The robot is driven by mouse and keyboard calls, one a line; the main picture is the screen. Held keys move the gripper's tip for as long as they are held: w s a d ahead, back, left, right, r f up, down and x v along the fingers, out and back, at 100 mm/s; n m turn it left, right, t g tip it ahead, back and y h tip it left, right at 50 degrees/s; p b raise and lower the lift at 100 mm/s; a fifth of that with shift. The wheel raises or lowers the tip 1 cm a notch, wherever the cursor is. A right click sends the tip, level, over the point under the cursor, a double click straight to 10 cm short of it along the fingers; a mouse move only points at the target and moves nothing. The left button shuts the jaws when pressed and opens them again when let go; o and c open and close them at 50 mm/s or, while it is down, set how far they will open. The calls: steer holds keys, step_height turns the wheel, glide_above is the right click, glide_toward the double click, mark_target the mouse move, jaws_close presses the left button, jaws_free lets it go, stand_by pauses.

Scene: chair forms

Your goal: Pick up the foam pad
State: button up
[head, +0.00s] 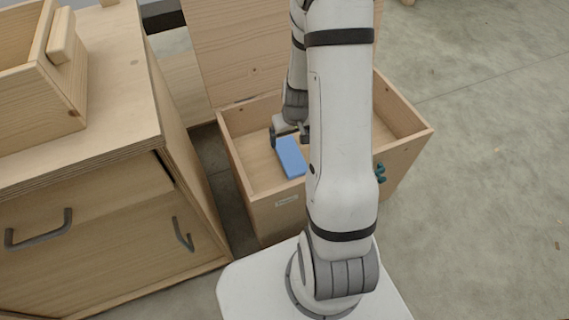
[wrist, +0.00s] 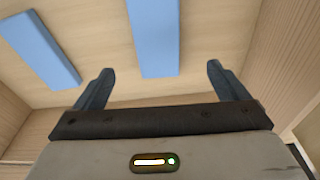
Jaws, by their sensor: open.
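Two blue foam pads show in the wrist view, both flat on the wooden floor of an open box. One foam pad (wrist: 153,38) lies ahead of my gripper, in line with the gap between the fingers. The other foam pad (wrist: 38,45) lies to the left, outside the left finger. My gripper (wrist: 160,72) is open and empty, with neither finger touching a pad. In the head view my gripper (head: 288,134) points down into the box, beside one blue pad (head: 291,157). The second pad does not show there; my arm covers part of the box.
The wooden box (head: 245,187) has walls on all sides close around my gripper. A tall wooden panel (head: 235,50) stands behind it. A wooden cabinet (head: 90,190) with dark handles is at left, with a wooden bin (head: 40,100) on top. The floor at right is clear.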

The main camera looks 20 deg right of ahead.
steer(key=b, duration=0.2)
glide_above(290, 155)
steer(key=s, duration=0.1)
step_height(290, 155, down, 5)
steer(key=shift+d+f, duration=0.1)
steer(key=shift+f, duration=0.1)
steer(key=f+b, duration=0.2)
steer(key=f, duration=0.1)
steer(key=f+b, duration=0.1)
steer(key=f, duration=0.1)
steer(key=shift+w+f, duration=0.15)
steer(key=shift+w, duration=0.25)
steer(key=shift+c, duration=0.5)
steer(key=c, duration=0.9)
steer(key=shift+c, duration=0.2)
